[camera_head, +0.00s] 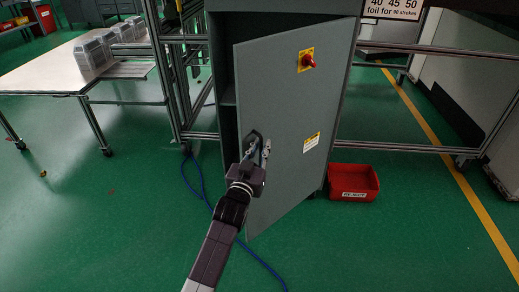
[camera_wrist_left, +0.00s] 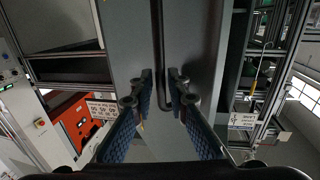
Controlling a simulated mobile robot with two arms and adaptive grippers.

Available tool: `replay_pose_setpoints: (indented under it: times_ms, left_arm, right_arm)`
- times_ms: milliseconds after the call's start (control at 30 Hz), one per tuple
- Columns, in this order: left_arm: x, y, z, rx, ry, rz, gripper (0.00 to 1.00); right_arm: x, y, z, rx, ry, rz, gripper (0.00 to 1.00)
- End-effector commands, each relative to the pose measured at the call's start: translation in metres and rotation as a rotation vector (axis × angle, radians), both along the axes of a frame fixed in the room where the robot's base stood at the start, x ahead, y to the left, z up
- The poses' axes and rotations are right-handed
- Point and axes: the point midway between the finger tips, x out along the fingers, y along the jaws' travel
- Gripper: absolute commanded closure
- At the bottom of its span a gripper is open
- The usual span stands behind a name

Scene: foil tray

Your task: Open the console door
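The grey console door (camera_head: 290,120) stands partly open in the head view. Its left edge is swung out from the grey cabinet (camera_head: 222,60), and a dark gap with a shelf shows beside it. The door carries a red knob on a yellow plate (camera_head: 307,60) and a small yellow-white label (camera_head: 311,142). My left gripper (camera_head: 262,148) is at the door's left part, about mid-height. In the left wrist view its blue-padded fingers (camera_wrist_left: 162,92) are apart, on either side of a dark vertical bar (camera_wrist_left: 160,50). Whether they touch it cannot be told. My right gripper is not in view.
A red bin (camera_head: 353,184) sits on the floor right of the cabinet. A table (camera_head: 60,78) with several pale trays stands at the left, next to a metal frame (camera_head: 168,75). A blue cable (camera_head: 190,183) runs over the green floor. Floor in front is mostly clear.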

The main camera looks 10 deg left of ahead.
Motion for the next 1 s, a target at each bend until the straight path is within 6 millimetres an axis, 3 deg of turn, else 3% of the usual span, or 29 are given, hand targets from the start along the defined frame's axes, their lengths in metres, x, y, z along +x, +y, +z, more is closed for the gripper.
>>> replay_pose_setpoints:
  times_ms: [267, 500, 700, 1000]
  left_arm:
    - [-0.027, 0.001, -0.001, -0.001, 0.002, 0.000, 0.85]
    - [-0.077, 0.005, -0.001, -0.001, 0.002, 0.002, 0.85]
    - [-0.107, 0.008, -0.001, 0.000, 0.002, 0.003, 0.85]
    - [-0.122, 0.009, 0.000, 0.001, 0.001, 0.003, 0.85]
  right_arm:
    - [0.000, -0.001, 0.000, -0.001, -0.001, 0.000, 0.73]
    - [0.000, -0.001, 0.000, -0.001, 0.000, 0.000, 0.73]
    - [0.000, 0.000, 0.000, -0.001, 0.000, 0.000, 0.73]
    - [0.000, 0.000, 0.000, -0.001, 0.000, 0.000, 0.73]
